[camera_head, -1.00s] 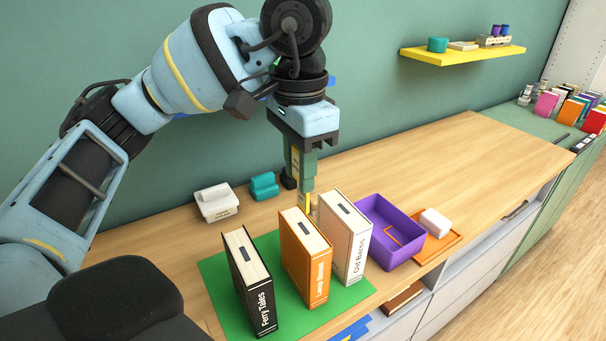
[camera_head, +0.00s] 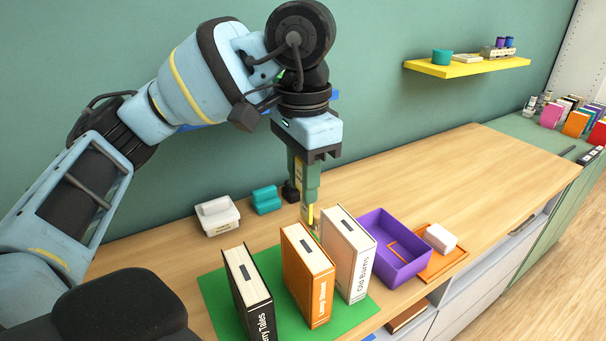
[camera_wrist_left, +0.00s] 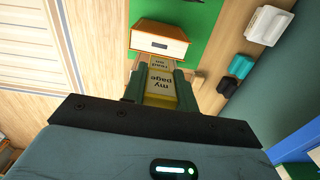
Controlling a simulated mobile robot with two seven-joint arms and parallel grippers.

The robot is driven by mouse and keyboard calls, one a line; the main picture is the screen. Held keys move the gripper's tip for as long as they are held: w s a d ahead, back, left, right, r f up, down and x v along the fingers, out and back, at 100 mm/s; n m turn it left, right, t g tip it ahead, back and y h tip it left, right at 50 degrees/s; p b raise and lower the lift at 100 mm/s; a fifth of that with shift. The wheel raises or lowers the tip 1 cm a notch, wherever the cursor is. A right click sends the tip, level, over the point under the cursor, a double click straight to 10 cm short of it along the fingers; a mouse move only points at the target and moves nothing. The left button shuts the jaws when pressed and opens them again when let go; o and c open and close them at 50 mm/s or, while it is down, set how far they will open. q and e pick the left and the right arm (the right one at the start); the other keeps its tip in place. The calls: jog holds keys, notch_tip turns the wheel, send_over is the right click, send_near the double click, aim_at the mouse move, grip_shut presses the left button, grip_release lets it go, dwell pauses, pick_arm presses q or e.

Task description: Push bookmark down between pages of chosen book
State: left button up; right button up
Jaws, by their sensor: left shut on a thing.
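My left gripper (camera_head: 308,208) points down and is shut on a yellow bookmark (camera_head: 310,216). The left wrist view shows the bookmark (camera_wrist_left: 160,86) between the fingers, with "my page" printed on it. The head view shows three upright books with dark slots in their tops: black "Ferry Tales" (camera_head: 249,298), orange (camera_head: 307,277) and white "Old Barns" (camera_head: 350,262). The gripper is behind the orange and white books, whose tops partly hide the bookmark's lower end. The orange book (camera_wrist_left: 159,38) lies just beyond the bookmark in the wrist view. I cannot tell whether they touch.
The books stand on a green mat (camera_head: 215,291). A purple tray (camera_head: 403,268) and a white block (camera_head: 440,238) on an orange mat are to the right. A white container (camera_head: 217,219) and teal object (camera_head: 266,201) stand by the wall. The desk's far right is clear.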

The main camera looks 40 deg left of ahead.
aim_at(303, 208)
pick_arm(q)
jog(key=shift+f+b, duration=0.65)
jog(key=shift+f, duration=0.8)
pick_arm(e)
jog(key=shift+s+a+f, duration=0.15)
jog(key=shift+s+f, duration=0.3)
jog(key=shift+f, duration=0.4)
pick_arm(q)
jog(key=shift+f+b, duration=0.7)
jog(key=shift+f, duration=0.65)
pick_arm(e)
jog(key=shift+s+f+g, duration=0.4)
jog(key=shift+s+f, duration=0.15)
jog(key=shift+f, duration=0.35)
pick_arm(q)
jog(key=shift+f+b, duration=1.4)
jog(key=shift+f, duration=0.95)
pick_arm(e)
jog(key=shift+s+a+f, duration=0.1)
jog(key=shift+s+f, duration=0.25)
jog(key=shift+f, duration=0.4)
jog(key=shift+s+f, duration=0.3)
jog(key=shift+f, duration=0.4)
pick_arm(q)
jog(key=o, duration=1)
jog(key=shift+o, duration=0.5)
jog(key=o, duration=0.5)
jog(key=shift+r, duration=0.1)
pick_arm(e)
jog(key=shift+w, duration=0.1)
